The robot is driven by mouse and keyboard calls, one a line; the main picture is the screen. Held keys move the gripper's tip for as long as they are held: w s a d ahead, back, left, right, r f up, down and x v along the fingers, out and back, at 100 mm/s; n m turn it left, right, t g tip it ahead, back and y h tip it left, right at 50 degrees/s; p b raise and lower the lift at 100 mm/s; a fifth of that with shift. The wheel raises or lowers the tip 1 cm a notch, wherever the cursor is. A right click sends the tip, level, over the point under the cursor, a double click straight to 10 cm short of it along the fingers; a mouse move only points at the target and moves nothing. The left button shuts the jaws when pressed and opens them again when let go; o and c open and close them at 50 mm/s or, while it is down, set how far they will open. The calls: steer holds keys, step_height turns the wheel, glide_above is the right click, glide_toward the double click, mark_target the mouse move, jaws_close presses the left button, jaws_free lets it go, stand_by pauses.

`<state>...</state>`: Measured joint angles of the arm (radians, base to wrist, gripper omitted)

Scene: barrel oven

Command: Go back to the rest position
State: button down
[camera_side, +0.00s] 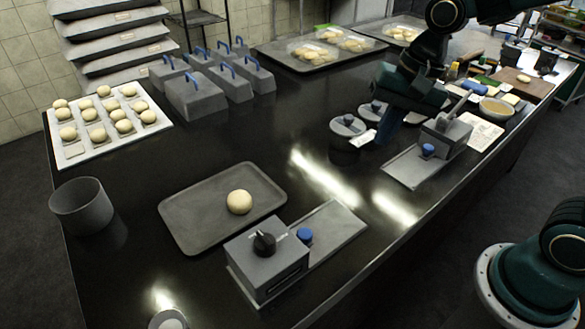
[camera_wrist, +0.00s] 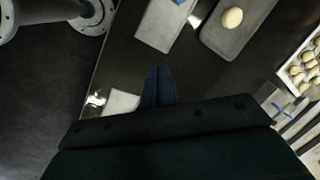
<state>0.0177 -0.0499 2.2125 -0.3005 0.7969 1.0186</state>
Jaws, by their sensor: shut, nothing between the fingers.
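My gripper (camera_side: 385,136) hangs over the right half of the dark counter in the side view, above the area between the round lidded pots and the right-hand grey device. Its blue fingers also show in the wrist view (camera_wrist: 158,72), pressed together with nothing between them. The fingers point down. Whether the tips touch anything below cannot be told from the side view.
A grey tray (camera_side: 184,217) holds one dough ball (camera_side: 239,202). A grey box with a black knob (camera_side: 264,262) stands in front. Round lidded pots (camera_side: 347,125) and another device (camera_side: 446,135) stand close to my gripper. Blue-handled boxes (camera_side: 195,96) stand further back.

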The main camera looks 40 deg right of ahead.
steer(key=s+d+r+n+t+h, duration=0.1)
steer(key=s+d+r+n+t, duration=0.1)
steer(key=s, duration=0.5)
steer(key=s+d+r+n+t+h, duration=0.1)
steer(key=s+d+r+n, duration=0.2)
steer(key=s+n, duration=0.3)
steer(key=shift+s+d+r+n+t, duration=0.2)
steer(key=shift+s+r+n+t, duration=0.25)
steer(key=shift+n, duration=0.15)
stand_by(0.4)
